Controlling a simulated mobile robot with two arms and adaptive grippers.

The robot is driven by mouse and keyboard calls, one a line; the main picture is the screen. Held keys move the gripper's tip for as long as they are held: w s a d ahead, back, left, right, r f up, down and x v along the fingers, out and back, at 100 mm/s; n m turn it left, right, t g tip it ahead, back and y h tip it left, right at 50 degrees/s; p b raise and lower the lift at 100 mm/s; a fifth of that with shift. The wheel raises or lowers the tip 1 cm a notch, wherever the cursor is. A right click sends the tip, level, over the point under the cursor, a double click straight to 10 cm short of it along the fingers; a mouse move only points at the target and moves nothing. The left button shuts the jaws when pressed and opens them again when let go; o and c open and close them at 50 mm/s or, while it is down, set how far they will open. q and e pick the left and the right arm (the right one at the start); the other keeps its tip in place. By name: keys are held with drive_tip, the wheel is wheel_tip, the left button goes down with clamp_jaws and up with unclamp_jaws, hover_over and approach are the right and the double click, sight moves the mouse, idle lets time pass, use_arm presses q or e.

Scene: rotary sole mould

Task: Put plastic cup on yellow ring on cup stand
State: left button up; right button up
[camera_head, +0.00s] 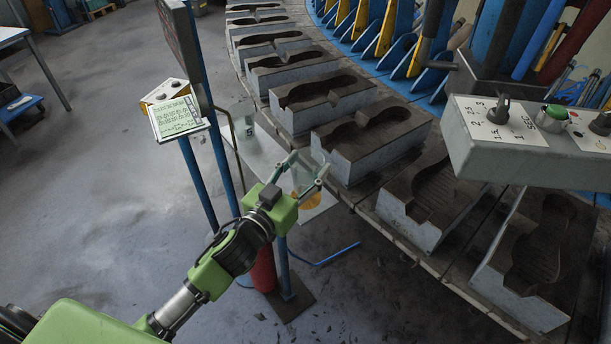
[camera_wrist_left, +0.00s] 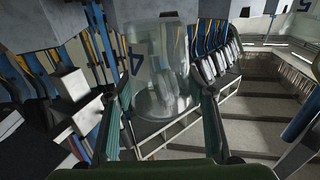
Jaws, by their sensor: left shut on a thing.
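My left gripper (camera_head: 306,166) is shut on a clear plastic cup (camera_head: 301,176), which is faint between its fingers. In the left wrist view the cup (camera_wrist_left: 163,75) stands see-through between the two fingers (camera_wrist_left: 163,112). The pale cup stand (camera_head: 262,150) lies below and to the left of the gripper, beside the row of moulds. A yellow ring or disc (camera_head: 309,200) on the stand shows just below the gripper, partly covered by it. I cannot tell whether the cup touches it. My right gripper is not in view.
Grey sole moulds (camera_head: 372,138) line the rotary table close to the right of the gripper. A blue post with a panel (camera_head: 178,116) stands to the left. A control box (camera_head: 525,138) hangs at the right. Open floor (camera_head: 95,200) lies at the left.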

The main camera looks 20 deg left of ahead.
sight(299, 186)
use_arm(q)
drive_tip(key=f, duration=0.3)
drive_tip(key=shift+w+a+f, duration=0.2)
drive_tip(key=shift+w, duration=0.05)
drive_tip(key=shift+f, duration=0.35)
drive_tip(key=o, duration=0.7)
drive_tip(key=shift+o, duration=0.2)
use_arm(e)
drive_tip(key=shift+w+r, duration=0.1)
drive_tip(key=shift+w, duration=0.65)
